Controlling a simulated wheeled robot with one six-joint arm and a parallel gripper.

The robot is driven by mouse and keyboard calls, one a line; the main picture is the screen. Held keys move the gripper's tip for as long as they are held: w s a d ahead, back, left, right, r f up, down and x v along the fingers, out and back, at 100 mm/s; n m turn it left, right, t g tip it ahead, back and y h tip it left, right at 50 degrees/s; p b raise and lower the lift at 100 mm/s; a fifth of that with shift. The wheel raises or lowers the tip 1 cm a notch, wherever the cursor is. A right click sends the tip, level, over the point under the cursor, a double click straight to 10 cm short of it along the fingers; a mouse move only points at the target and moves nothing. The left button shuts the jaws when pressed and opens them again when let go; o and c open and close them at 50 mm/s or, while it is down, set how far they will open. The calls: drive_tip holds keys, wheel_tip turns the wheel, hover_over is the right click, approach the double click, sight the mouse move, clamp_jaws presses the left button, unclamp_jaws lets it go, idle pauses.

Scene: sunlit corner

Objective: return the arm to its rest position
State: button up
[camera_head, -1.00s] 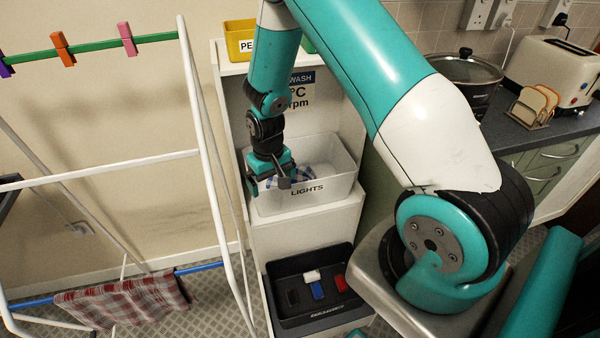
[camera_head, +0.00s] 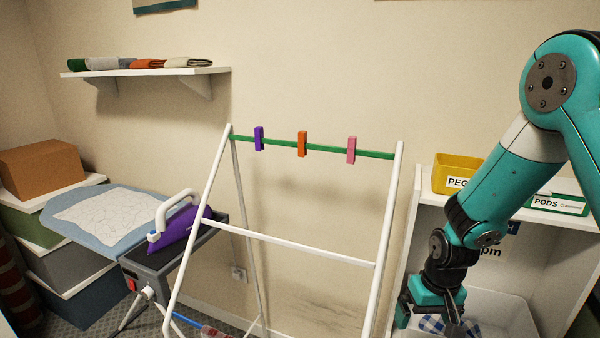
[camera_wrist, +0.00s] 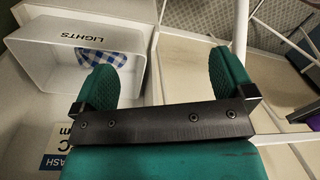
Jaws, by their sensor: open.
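My gripper (camera_head: 432,312) is at the lower right of the head view, in front of the shelf unit. In the wrist view my gripper (camera_wrist: 168,80) shows its two green fingers spread wide with nothing between them. The white bin marked LIGHTS (camera_wrist: 50,22) lies beside the left finger in the wrist view. A blue and white checked cloth (camera_wrist: 92,58) is inside the bin, partly hidden by the finger. The white bin also shows in the head view (camera_head: 505,312), behind my gripper, with part of the checked cloth (camera_head: 432,323).
A white drying rack (camera_head: 300,250) with purple, orange and pink pegs stands left of my arm. The shelf unit (camera_head: 405,235) holds a yellow box (camera_head: 455,172) and a green PODS box (camera_head: 560,203) close to my arm. A purple iron (camera_head: 182,228) is farther left.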

drive_tip(key=s+a+r+n+y, duration=0.1)
drive_tip(key=s+a+r, duration=0.2)
drive_tip(key=r, duration=0.2)
drive_tip(key=s+a+r+n, duration=0.1)
drive_tip(key=s+a+r, duration=0.2)
drive_tip(key=r, duration=0.3)
drive_tip(key=s+a+r+n+y, duration=0.1)
drive_tip(key=s+a+r+n, duration=0.15)
drive_tip(key=a+r, duration=0.2)
drive_tip(key=s+a+r+n, duration=0.1)
drive_tip(key=s+r, duration=0.3)
drive_tip(key=s, duration=0.2)
drive_tip(key=s+a+r+n+y, duration=0.1)
drive_tip(key=s+r, duration=0.2)
drive_tip(key=s, duration=0.3)
drive_tip(key=shift+s+a+r+n, duration=0.15)
drive_tip(key=shift+s+r+n, duration=0.2)
drive_tip(key=shift+s, duration=0.05)
